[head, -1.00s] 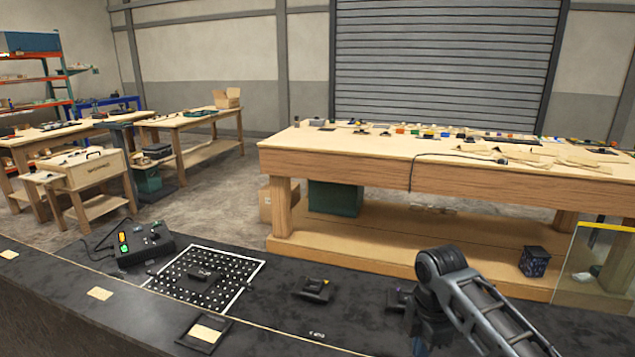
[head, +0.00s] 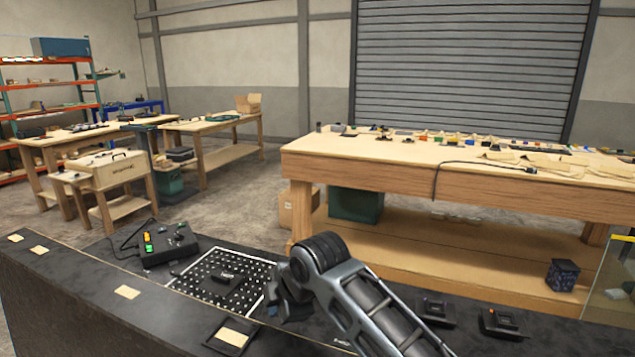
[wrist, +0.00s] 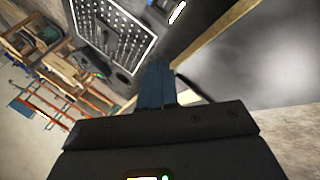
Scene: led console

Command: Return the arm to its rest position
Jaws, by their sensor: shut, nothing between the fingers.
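My gripper (head: 287,305) hangs from the bent arm above the dark counter, just right of the perforated board, in the head view. In the wrist view its blue-grey fingers (wrist: 156,84) are together with nothing between them. The LED console (head: 165,245) is a dark box at the counter's left, with lit yellow and green lamps and a cable. It is apart from my gripper. The perforated board (head: 205,290) has a white border and a small dark block (head: 226,281) on it; the board also shows in the wrist view (wrist: 140,35).
Two small dark devices (head: 436,309) and (head: 503,322) sit on the counter right of my arm. A dark tray with a tan card (head: 232,337) lies at the front edge. Behind stands a long wooden workbench (head: 400,178) covered with small parts. The air above the counter's left is clear.

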